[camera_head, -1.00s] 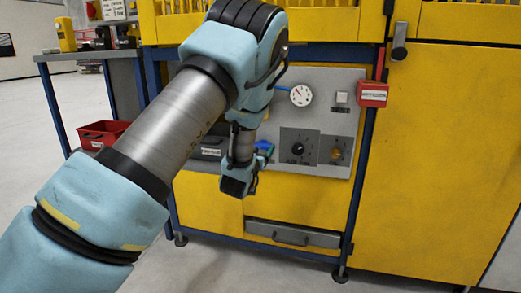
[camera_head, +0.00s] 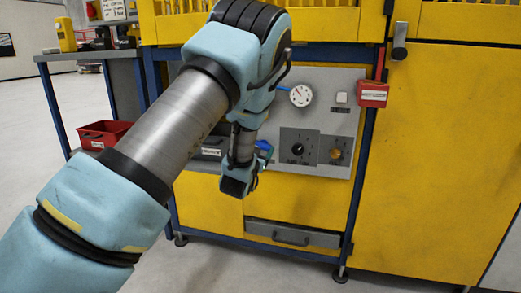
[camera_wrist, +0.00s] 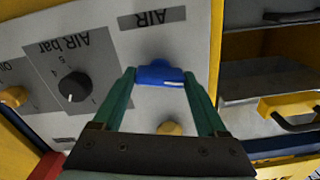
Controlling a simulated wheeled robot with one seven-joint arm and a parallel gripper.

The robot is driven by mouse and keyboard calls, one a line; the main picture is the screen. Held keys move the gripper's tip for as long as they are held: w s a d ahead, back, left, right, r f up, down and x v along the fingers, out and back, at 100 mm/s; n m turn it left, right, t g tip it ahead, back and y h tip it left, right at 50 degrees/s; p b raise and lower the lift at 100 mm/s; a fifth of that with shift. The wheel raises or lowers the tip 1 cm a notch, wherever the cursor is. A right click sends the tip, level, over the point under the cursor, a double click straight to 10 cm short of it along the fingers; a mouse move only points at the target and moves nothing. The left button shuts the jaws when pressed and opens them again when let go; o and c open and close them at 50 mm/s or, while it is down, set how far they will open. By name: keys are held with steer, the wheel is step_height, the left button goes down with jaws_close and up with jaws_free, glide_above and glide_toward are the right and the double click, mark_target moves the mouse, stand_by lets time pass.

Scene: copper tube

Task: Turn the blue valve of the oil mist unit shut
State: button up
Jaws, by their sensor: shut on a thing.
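The blue valve (camera_wrist: 160,74) sits on the grey panel beside a label that reads AIR, upside down in the wrist view. Its handle lies roughly crosswise in that view. My gripper (camera_wrist: 160,80) is shut on it, with one green finger at each end of the handle. In the head view the blue valve (camera_head: 264,146) is a small patch just right of my wrist, and my fingers are mostly hidden there.
A black "AIR bar" knob (camera_wrist: 74,87) and a yellow oil knob (camera_wrist: 15,96) are on the same panel. A round gauge (camera_head: 301,95) is above the valve. A red box (camera_head: 372,94) is at the panel's upper right. A red bin (camera_head: 103,133) stands left.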

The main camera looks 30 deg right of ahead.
steer(key=m+p, duration=0.2)
steer(key=m, duration=1.3)
stand_by(0.7)
steer(key=o, duration=1.3)
steer(key=p+v, duration=0.1)
steer(key=v, duration=1)
steer(key=shift+d, duration=0.1)
